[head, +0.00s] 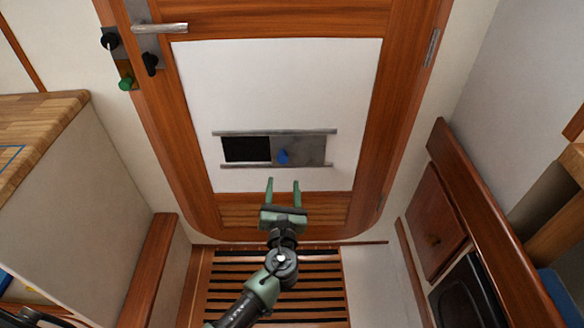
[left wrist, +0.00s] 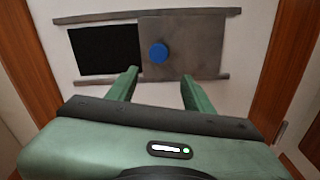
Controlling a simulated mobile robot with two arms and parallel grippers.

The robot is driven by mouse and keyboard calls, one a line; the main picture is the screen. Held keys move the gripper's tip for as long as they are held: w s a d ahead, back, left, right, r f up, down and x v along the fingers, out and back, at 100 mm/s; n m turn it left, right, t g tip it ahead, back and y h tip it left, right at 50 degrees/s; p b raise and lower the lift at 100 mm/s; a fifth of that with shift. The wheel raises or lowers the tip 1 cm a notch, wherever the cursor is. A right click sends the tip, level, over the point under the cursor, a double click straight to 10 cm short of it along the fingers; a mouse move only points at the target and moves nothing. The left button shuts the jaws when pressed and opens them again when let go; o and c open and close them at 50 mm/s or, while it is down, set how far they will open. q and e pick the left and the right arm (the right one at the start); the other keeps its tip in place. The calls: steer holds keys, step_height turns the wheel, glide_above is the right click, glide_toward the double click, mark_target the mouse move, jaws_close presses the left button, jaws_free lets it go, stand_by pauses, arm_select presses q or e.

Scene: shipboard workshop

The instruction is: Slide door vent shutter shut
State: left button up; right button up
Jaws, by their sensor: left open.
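The door vent shutter (head: 306,150) is a grey metal plate with a blue knob (head: 283,156), held between two horizontal rails on the white door panel. It covers the right part of the vent; the black opening (head: 246,149) shows to its left. In the left wrist view the shutter (left wrist: 198,48), the knob (left wrist: 158,53) and the opening (left wrist: 104,50) show up close. My left gripper (head: 283,183) is open and empty, just below the knob in the head view. In the left wrist view its fingers (left wrist: 160,80) point toward the panel, one on each side of the knob, apart from it.
The wooden door (head: 160,110) has a metal handle (head: 160,28) at upper left. A wooden counter (head: 40,125) stands on the left; a wooden cabinet door (head: 436,212) and a dark appliance (head: 465,298) are on the right. A slatted grate (head: 325,285) lies on the floor.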

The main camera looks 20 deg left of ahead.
mark_target(283, 160)
arm_select(q)
steer(key=x, duration=0.2)
steer(key=r+x, duration=0.1)
steer(key=x, duration=0.1)
steer(key=b+x, duration=0.1)
steer(key=x, duration=0.1)
steer(key=shift+w+a+r, duration=0.15)
steer(key=shift+w+r, duration=0.1)
steer(key=shift+r, duration=0.05)
steer(key=shift+w+a, duration=0.15)
steer(key=shift+w, duration=0.55)
arm_select(e)
steer(key=shift+w+r, duration=0.2)
steer(key=shift+r, duration=0.7)
steer(key=shift+w+r, duration=0.15)
steer(key=shift+r, duration=0.7)
steer(key=shift+w+r, duration=0.2)
steer(key=shift+r, duration=0.7)
